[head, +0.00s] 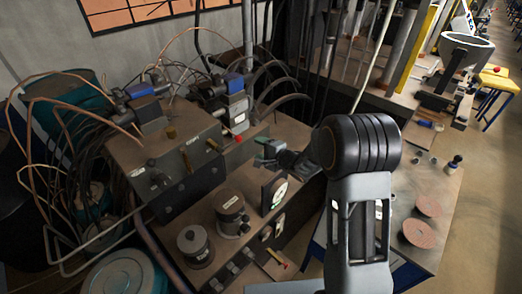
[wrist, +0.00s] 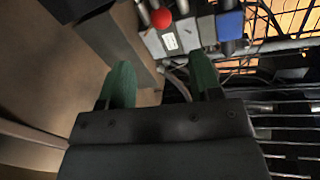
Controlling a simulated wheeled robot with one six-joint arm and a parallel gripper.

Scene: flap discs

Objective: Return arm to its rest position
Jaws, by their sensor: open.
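My arm rises from the bottom centre-right of the head view and bends at a black joint. My gripper (head: 268,152) extends left from that joint, over the hydraulic unit (head: 120,150), with a teal fingertip showing. In the wrist view my gripper (wrist: 162,80) has its two green fingers spread apart, with nothing held between them. Two reddish flap discs (head: 428,206) (head: 419,233) lie flat on the workbench (head: 450,200) to the right, apart from my gripper.
Valves with blue parts (head: 235,85), a red knob (wrist: 160,18), thin pipes and hoses crowd the space near my gripper. A teal drum (head: 125,272) is at lower left.

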